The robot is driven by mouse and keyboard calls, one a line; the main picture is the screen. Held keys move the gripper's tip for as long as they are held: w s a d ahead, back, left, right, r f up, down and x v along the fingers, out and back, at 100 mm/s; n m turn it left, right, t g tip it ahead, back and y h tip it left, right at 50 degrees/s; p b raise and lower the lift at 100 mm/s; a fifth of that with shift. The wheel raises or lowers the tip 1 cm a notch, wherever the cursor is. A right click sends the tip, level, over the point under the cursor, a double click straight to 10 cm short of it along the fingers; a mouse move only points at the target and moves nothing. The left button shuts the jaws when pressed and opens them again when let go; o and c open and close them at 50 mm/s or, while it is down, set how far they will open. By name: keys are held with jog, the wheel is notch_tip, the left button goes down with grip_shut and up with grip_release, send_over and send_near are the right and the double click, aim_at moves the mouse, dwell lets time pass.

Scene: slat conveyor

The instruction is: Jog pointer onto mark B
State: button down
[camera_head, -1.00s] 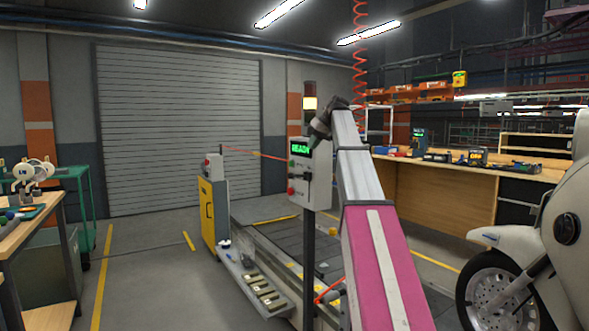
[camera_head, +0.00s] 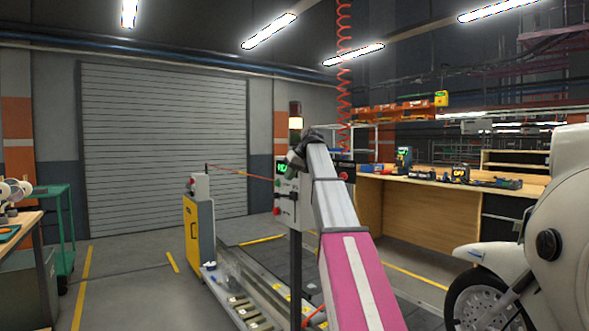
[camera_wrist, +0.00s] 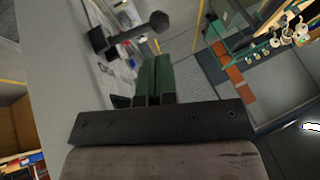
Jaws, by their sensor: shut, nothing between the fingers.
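A grey control box (camera_head: 285,206) stands on a dark post, with a lit green display (camera_head: 282,168), a green button, a red button and a dark lever. My gripper (camera_head: 299,156) is at the box's upper right and covers part of the display. In the wrist view my gripper's dark green fingers (camera_wrist: 155,80) are shut and empty. A dark lever with a round knob (camera_wrist: 158,20) stands out from a pale grey panel (camera_wrist: 55,75) beyond the fingertips, apart from them. The slat conveyor (camera_head: 268,262) runs behind the post. I cannot make out the pointer or mark B.
A yellow cabinet (camera_head: 200,236) stands at the conveyor's far end, with a red-orange line running from it towards the box. A workbench (camera_head: 400,215) stands behind.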

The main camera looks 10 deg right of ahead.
jog(key=x, duration=0.7)
